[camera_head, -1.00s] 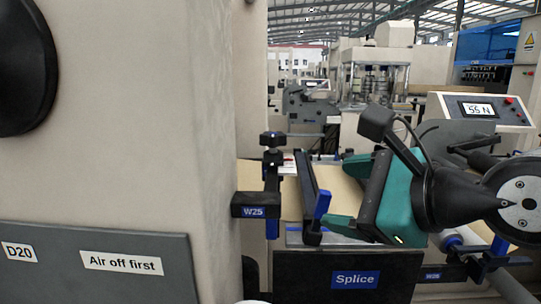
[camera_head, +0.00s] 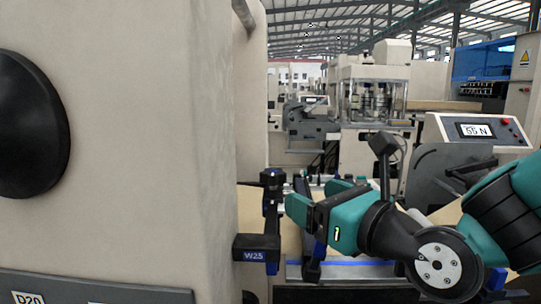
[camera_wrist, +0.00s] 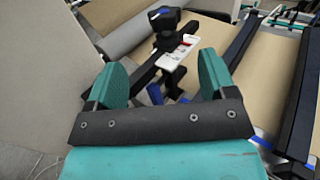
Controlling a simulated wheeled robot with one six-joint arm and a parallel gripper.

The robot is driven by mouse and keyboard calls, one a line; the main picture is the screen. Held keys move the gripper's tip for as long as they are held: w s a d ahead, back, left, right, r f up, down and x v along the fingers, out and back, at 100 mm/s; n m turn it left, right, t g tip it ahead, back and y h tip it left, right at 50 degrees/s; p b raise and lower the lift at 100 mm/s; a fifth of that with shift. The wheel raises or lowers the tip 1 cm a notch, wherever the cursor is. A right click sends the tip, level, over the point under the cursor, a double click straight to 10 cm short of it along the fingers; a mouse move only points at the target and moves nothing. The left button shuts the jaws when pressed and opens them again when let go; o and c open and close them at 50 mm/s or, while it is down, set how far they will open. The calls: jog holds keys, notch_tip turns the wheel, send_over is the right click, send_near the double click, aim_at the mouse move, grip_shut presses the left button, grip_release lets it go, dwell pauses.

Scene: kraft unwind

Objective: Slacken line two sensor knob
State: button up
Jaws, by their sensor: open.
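A black knob (camera_head: 272,178) stands on top of an upright sensor bracket on the web frame. The same knob (camera_wrist: 165,19) shows beyond my fingers in the wrist view, with a white and red label card (camera_wrist: 174,52) just below it. A black block marked W25 (camera_head: 256,248) sits on the same bracket. My gripper (camera_head: 297,196) is just to the right of the knob in the head view. In the wrist view my gripper (camera_wrist: 162,62) has its teal fingers wide apart, with nothing held. The fingers do not appear to touch the knob.
A large beige machine housing (camera_head: 150,130) with a black round part (camera_head: 28,125) fills the left. Brown kraft web (camera_wrist: 278,75) runs beside dark rails (camera_wrist: 240,45). A display panel reading about 55 N (camera_head: 477,131) stands at the right.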

aim_at(281, 182)
jog(key=p+x, duration=0.5)
jog(key=p, duration=0.1)
jog(key=p+x, duration=0.6)
jog(key=shift+w+d+r, duration=0.15)
jog(key=shift+w, duration=0.2)
jog(key=shift+w+a+f+p, duration=0.2)
jog(key=shift+w+a+p, duration=0.2)
jog(key=shift+w, duration=0.15)
jog(key=shift+c, duration=0.4)
jog(key=c, duration=0.8)
jog(key=shift+d+f+b, duration=0.1)
jog(key=shift+f+b, duration=0.1)
jog(key=shift+b, duration=0.65)
jog(key=shift+c, duration=0.2)
